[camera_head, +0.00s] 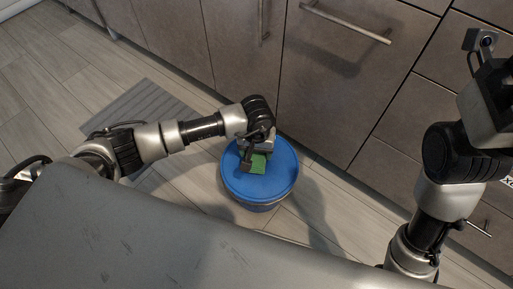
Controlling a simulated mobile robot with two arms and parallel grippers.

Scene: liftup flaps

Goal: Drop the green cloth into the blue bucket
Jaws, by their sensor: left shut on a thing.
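The blue bucket (273,187) stands on the floor in front of the cabinets, in the middle of the view. Its top shows as a broad blue round. My left gripper (254,165) is over the bucket, pointing down, and is shut on the green cloth (259,163). Only a small part of the cloth shows beside the fingers. I cannot tell how high the cloth is above the bucket's blue top, or whether it touches it. My right arm is raised at the right edge; its gripper's fingers are not clearly seen.
Grey-brown cabinets with bar handles (345,22) stand close behind the bucket. A grey striped mat (143,106) lies on the wooden floor (50,62) to the left. Free floor shows at the left and in front of the bucket.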

